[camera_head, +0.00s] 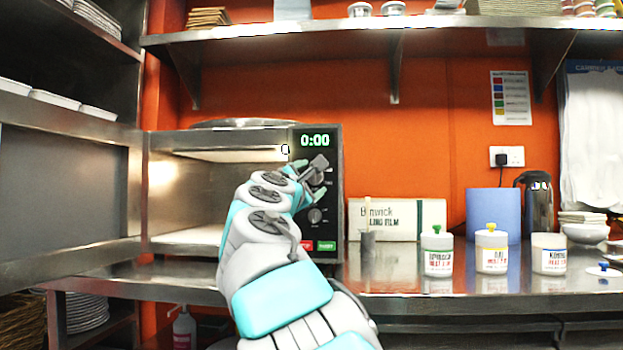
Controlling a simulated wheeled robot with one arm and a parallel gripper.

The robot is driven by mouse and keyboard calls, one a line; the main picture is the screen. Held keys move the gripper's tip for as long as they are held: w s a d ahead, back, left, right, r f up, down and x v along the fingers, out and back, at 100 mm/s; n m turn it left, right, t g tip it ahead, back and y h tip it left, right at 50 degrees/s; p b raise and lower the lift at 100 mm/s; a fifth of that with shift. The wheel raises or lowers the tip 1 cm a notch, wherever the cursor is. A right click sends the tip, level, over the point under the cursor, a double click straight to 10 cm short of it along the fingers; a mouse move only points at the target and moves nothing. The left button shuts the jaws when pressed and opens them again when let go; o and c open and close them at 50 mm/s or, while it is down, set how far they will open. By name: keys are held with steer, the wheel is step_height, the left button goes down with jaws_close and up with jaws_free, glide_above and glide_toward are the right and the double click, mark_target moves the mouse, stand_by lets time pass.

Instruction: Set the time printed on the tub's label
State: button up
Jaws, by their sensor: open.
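The microwave (333,225) stands on the steel counter with its door (70,190) swung wide open to the left. Its display (315,141) reads 0:00. My gripper (311,178) is open at the upper dial, which it partly hides; I cannot tell if it touches. A lower dial (315,216), a red button (307,245) and a green button (326,246) sit below. The cavity (190,200) looks empty where visible; my arm hides its right part. Three white tubs stand right: green-knobbed (438,262), yellow-knobbed (491,257) and lidless (549,262). Their small print is unreadable.
A lid with a blue knob (604,270) lies at the counter's right. A cling film box (396,219), a small grey cup (368,240), a blue block (493,212) and a flask (538,205) stand behind. A shelf (350,38) hangs above. The counter front is mostly clear.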

steer(key=shift+w+d, duration=0.1)
steer(key=shift+w, duration=0.25)
jaws_close()
stand_by(0.5)
